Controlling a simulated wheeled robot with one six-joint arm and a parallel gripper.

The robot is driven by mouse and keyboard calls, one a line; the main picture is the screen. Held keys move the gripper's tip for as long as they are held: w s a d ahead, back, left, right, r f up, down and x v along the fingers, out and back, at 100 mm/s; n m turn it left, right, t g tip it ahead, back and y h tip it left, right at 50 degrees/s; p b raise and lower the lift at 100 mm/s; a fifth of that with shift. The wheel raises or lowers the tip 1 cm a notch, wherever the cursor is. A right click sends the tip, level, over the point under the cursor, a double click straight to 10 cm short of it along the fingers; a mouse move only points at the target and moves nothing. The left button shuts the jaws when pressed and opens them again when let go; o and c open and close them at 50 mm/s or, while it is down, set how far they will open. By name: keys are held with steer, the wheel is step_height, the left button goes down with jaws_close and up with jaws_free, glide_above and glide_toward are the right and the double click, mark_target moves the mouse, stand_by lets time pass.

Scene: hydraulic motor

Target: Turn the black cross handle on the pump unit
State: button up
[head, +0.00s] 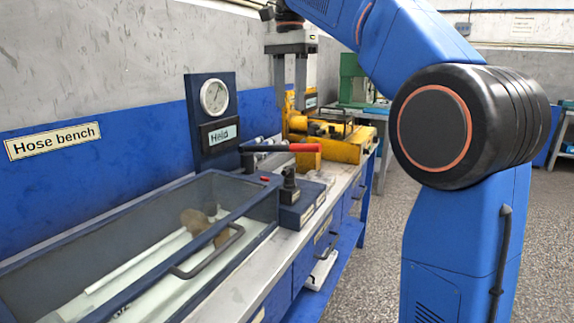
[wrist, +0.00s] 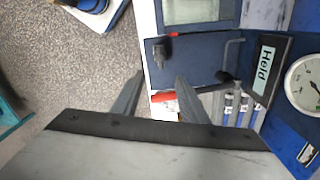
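The pump unit is a dark blue block (head: 300,208) at the front edge of the bench. A small black handle (head: 290,182) stands upright on it; its cross shape is hard to make out. In the wrist view the black handle (wrist: 158,51) shows on the dark blue plate (wrist: 190,62), beyond my fingertips and near the bench edge. My gripper (head: 290,106) points down, high above the bench and farther back than the handle. Its two fingers are apart with nothing between them, as the wrist view also shows (wrist: 160,75).
A red lever (head: 292,147) lies behind the handle. A panel with gauge (head: 214,97) and "Held" plate (head: 222,134) stands at the wall. A yellow machine (head: 345,147) sits farther back. Floor (wrist: 70,55) lies left in the wrist view.

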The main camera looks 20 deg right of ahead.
mark_target(289, 166)
step_height(289, 166, down, 17)
steer(key=shift+f, duration=0.2)
stand_by(0.6)
jaws_close()
